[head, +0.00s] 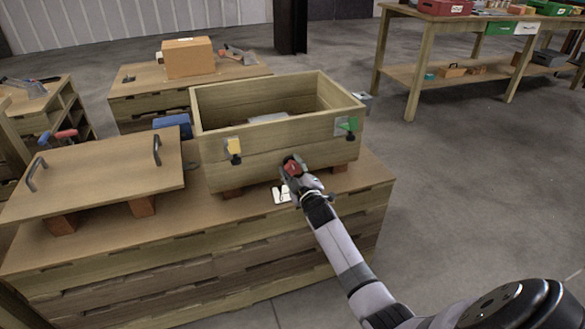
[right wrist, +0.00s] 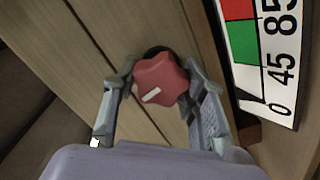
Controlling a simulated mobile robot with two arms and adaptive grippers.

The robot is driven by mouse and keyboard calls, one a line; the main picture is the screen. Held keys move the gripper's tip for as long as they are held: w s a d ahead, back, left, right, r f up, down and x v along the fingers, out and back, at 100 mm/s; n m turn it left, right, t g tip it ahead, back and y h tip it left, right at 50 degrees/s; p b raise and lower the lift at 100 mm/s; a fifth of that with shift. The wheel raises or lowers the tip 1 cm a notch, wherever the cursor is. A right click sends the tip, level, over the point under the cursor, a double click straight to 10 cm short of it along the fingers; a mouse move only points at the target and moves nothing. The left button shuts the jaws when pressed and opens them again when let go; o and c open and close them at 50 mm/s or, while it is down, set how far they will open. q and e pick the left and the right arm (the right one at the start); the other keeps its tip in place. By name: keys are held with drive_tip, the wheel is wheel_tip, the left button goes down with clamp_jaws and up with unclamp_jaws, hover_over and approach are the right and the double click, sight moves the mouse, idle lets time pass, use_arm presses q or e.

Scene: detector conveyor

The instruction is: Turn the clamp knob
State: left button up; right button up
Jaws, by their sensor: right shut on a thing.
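The red clamp knob (head: 291,167) sits low on the front wall of a wooden crate (head: 290,141). In the right wrist view the red lobed knob (right wrist: 160,80) has a white mark pointing to its lower left. My right gripper (head: 297,175) is shut on the knob, with one finger on each side of it in the right wrist view (right wrist: 163,88). A white card (right wrist: 262,50) with red and green fields and the numbers 0, 45 and 85 lies beside it; the card also shows in the head view (head: 281,195). My left gripper is not in view.
The crate stands on blocks on a wooden bench (head: 200,240). A wooden lid (head: 100,175) with two handles lies to the left. Yellow (head: 234,146) and green (head: 348,125) fittings are on the crate's front. Open floor lies to the right.

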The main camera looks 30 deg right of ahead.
drive_tip(key=o, duration=1.2)
drive_tip(key=v, duration=1.2)
